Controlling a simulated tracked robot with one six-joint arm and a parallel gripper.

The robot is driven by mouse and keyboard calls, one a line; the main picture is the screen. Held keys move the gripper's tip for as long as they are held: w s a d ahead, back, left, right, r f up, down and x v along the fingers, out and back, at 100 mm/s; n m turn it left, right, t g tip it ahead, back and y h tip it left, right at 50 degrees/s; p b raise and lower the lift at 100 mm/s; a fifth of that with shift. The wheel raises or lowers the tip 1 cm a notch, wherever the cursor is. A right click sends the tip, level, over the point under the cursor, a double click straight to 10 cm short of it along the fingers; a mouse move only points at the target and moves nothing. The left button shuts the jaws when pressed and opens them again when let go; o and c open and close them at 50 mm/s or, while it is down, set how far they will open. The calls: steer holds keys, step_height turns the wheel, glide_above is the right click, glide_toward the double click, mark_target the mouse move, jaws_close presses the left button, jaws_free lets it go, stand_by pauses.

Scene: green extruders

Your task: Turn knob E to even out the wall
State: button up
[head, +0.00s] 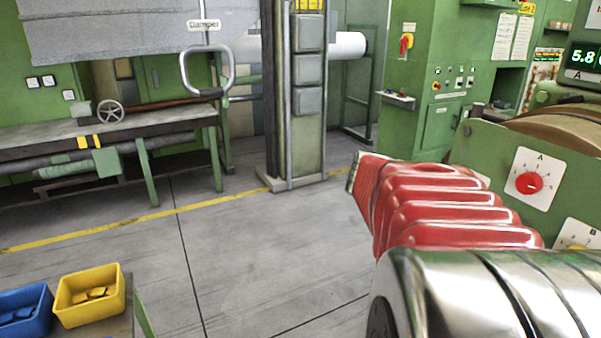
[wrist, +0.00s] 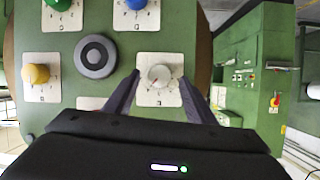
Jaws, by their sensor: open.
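Knob E (wrist: 159,77) is a pale grey-white knob on a white square dial plate in the wrist view, which shows the panel upside down. My gripper (wrist: 160,80) is open, with one dark finger on each side of knob E in the picture. I cannot tell whether the fingertips reach around the knob or stop short of it. The knob's exact pointer setting is too small to read. In the head view my arm hides knob E, and the gripper does not show. No wall of an extruded product can be made out.
The green panel also bears a yellow knob (wrist: 36,74), a blue knob (wrist: 135,4), a green knob (wrist: 58,4) and a dark round hub (wrist: 95,57). Red knob A (head: 529,183) sits at right, below a display (head: 583,57) reading about 5.8. Yellow bin (head: 90,296) stands lower left.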

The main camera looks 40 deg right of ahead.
steer(key=shift+x, duration=1.15)
steer(key=shift+c, duration=0.3)
steer(key=c, duration=1)
steer(key=shift+o, duration=0.2)
